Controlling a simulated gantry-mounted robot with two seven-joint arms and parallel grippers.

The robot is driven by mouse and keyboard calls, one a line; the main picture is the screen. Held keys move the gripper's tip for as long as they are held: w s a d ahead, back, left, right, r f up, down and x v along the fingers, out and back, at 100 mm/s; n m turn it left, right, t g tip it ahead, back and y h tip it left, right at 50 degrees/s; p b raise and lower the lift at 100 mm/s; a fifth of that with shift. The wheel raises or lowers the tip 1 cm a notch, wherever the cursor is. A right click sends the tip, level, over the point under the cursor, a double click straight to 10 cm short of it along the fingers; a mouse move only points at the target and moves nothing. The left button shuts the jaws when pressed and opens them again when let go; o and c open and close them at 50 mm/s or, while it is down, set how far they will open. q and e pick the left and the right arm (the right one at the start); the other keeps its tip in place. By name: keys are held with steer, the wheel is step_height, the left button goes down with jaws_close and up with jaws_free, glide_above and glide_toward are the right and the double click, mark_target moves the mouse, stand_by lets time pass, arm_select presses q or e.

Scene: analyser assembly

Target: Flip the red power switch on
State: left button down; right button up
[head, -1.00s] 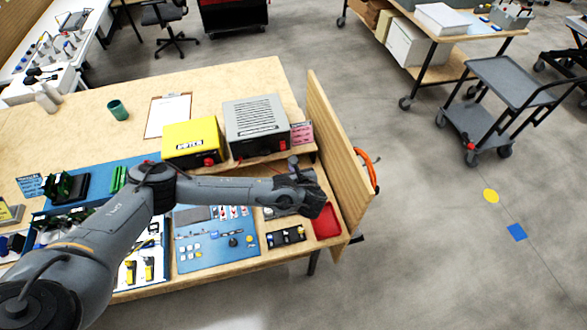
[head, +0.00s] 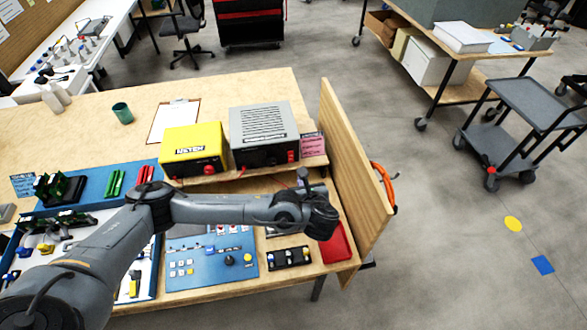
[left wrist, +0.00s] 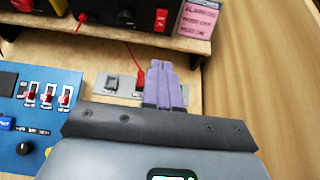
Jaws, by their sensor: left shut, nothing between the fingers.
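My left gripper (head: 320,222) hangs over the right end of the workbench, and the arm hides its fingertips in the head view. In the left wrist view its purple fingers (left wrist: 162,72) are shut together and empty. They are in front of a grey plate (left wrist: 100,92) that carries a dark switch (left wrist: 112,83). A small red part (left wrist: 140,78) shows just left of the fingers, partly hidden by them. I cannot tell whether it is the power switch or whether the fingers touch it. A red rocker (left wrist: 161,20) shows on the grey box (head: 264,135). My right gripper is not in view.
A yellow meter box (head: 193,150) stands beside the grey box on a raised shelf. A blue panel (left wrist: 38,125) with red toggles lies left of the gripper. A red tray (head: 337,246) and wooden side wall (head: 352,165) are at the right. A red cable (left wrist: 103,38) crosses the shelf edge.

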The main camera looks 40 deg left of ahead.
arm_select(q)
steer(key=shift+s+f, duration=0.1)
steer(key=shift+f, duration=0.05)
steer(key=b, duration=0.2)
glide_toward(292, 161)
steer(key=x, duration=0.5)
steer(key=shift+x, duration=0.8)
